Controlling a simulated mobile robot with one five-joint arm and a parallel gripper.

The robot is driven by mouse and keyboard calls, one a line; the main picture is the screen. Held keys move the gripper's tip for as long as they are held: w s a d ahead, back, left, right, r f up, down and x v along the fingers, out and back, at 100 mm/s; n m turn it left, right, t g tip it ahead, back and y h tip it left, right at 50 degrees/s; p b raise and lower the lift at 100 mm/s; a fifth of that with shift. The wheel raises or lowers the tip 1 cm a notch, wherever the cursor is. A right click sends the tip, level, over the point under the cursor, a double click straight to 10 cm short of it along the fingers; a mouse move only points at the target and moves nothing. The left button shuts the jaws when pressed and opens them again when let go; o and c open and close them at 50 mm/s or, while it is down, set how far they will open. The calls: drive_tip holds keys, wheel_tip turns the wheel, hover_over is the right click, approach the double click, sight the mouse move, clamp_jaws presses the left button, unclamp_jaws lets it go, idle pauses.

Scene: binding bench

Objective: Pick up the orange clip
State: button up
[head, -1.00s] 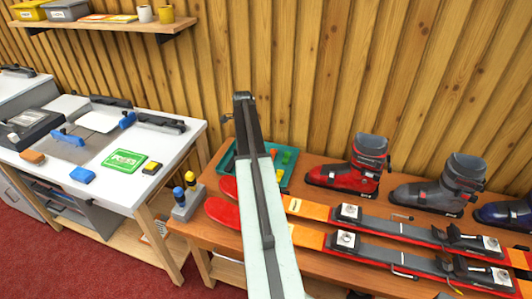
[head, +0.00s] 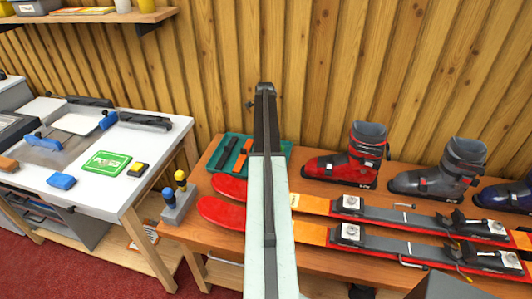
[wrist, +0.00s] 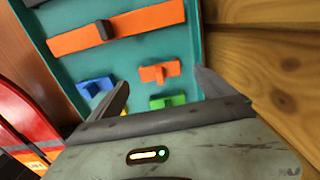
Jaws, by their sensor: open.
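The orange clip (wrist: 159,72) is a small block with a raised middle, lying in the teal tray (wrist: 215,22). In the wrist view it shows between the fingertips of my gripper (wrist: 161,78), slightly beyond them. My gripper is open, with nothing between its fingers. I cannot tell its exact height above the clip. In the head view the teal tray (head: 285,151) is partly covered by my arm, which hides the small clips.
A blue clip (wrist: 96,86) and a green clip (wrist: 168,101) lie close by, with a partly hidden yellow piece. A long orange bar (wrist: 140,25) lies farther along the tray. Wooden wall planks (wrist: 262,60) stand close to the right. Skis (head: 385,208) and a red boot (head: 348,155) share the bench.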

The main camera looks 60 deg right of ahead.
wheel_tip(320, 180, down, 4)
drive_tip(key=b, duration=0.2)
drive_tip(key=shift+b, duration=0.3)
drive_tip(key=shift+r, duration=0.25)
drive_tip(key=c, duration=1.4)
drive_tip(key=shift+c, duration=0.2)
wheel_tip(320, 180, up, 10)
drive_tip(key=p, duration=1)
drive_tip(key=shift+r+p, duration=0.25)
drive_tip(key=shift+p, duration=0.15)
